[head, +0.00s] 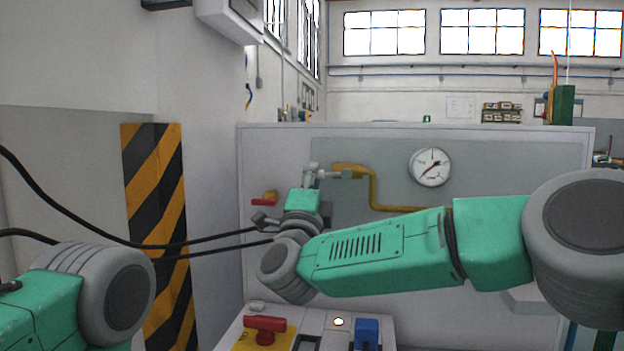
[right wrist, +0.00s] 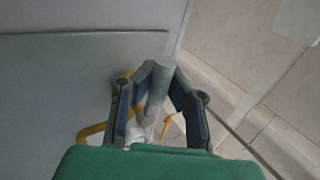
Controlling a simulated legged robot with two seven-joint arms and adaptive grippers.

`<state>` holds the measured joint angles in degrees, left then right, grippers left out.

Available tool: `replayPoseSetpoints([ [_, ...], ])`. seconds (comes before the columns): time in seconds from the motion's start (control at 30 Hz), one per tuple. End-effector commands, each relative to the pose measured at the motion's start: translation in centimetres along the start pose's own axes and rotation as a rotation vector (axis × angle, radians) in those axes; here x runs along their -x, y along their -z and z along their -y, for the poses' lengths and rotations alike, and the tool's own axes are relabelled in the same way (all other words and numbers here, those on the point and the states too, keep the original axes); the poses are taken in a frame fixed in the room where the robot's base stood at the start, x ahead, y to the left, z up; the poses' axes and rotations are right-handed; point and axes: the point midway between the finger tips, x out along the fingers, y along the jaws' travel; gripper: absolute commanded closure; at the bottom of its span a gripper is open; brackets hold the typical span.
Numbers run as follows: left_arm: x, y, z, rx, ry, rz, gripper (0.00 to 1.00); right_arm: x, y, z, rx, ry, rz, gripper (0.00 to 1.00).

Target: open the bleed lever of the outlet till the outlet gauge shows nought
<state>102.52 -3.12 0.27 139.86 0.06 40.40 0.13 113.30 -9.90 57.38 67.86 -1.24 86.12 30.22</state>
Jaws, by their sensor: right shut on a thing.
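My right gripper (head: 311,176) is at the left end of the yellow outlet pipe (head: 372,186) on the grey panel. In the right wrist view its fingers (right wrist: 160,72) are closed on a pale grey cylindrical piece (right wrist: 158,86); I cannot tell whether this is a lever or a fitting. A small red lever on a yellow body (head: 264,198) is on the panel, left of the gripper and apart from it. The round white gauge (head: 430,167) hangs right of the pipe. Its red needle seems to point lower left; the figures are too small to read. My left gripper is out of view.
A black-and-yellow striped post (head: 154,225) stands at the left. Black cables (head: 90,220) cross in front of it.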

Motion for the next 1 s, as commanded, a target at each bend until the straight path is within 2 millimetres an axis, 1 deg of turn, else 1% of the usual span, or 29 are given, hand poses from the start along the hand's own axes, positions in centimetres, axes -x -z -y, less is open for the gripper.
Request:
replayPoseSetpoints([
  [0.03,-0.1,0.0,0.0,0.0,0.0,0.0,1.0,0.4,-0.1,-0.6,-0.004,-0.011,0.001,1.0],
  [0.33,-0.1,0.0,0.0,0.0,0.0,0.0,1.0,0.5,-0.1,-0.6,-0.004,-0.012,0.002,1.0],
  [0.4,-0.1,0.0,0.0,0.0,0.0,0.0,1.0,0.5,-0.1,-0.6,-0.004,-0.012,0.002,0.72],
  [0.43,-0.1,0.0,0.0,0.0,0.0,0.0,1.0,0.4,-0.1,-0.6,-0.003,-0.011,0.001,0.64],
  [0.77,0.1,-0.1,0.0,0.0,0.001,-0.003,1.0,0.3,-0.2,-0.2,-0.001,-0.004,0.001,0.64],
  [0.87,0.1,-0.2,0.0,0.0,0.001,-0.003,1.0,1.1,-0.2,-0.2,0.0,-0.004,0.002,0.64],
  [0.97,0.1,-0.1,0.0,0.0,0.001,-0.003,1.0,2.6,-0.2,-0.2,0.0,-0.005,0.005,0.64],
  [1.0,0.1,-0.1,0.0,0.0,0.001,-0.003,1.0,3.5,-0.3,-0.2,0.0,-0.005,0.005,0.64],
])
